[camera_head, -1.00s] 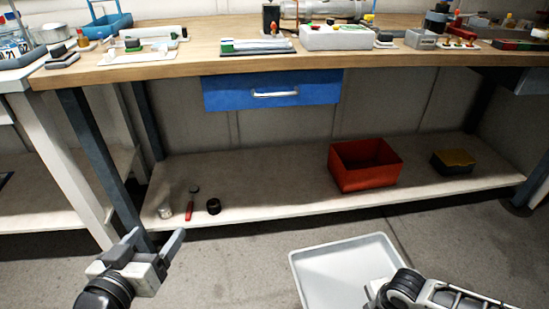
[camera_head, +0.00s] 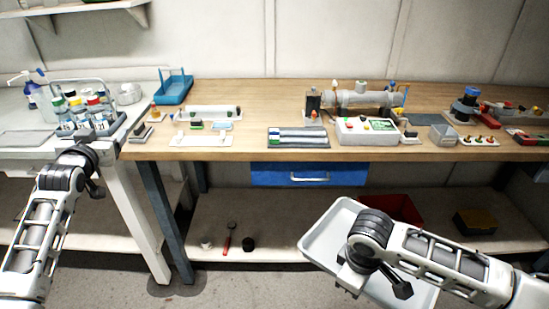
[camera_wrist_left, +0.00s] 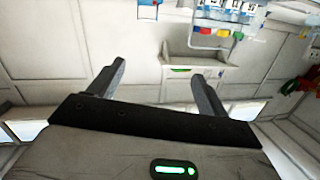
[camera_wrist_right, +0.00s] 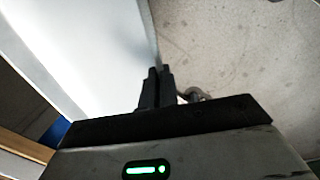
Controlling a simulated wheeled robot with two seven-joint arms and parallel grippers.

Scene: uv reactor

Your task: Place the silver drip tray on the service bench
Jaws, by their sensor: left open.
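A large pale silver-grey tray (camera_head: 325,240) with a raised rim, apparently the drip tray, hangs in front of the bench at lower-shelf height in the head view. It also fills the upper left of the right wrist view (camera_wrist_right: 85,45). My right gripper (camera_wrist_right: 158,75) has its fingers nearly together on the tray's edge; in the head view my arm covers part of the tray. The wooden-topped bench (camera_head: 240,95) stands behind and above the tray. My left gripper (camera_head: 92,135) is empty and open by the bench's left end; its spread fingers show in the left wrist view (camera_wrist_left: 160,80).
The bench top carries a blue caddy (camera_head: 174,88), a striped grey rack (camera_head: 298,138), a white control box (camera_head: 367,131) and other parts. A blue drawer (camera_head: 270,174) is under its front edge. A red bin (camera_head: 402,206) stands on the lower shelf. Bare wood lies around the rack.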

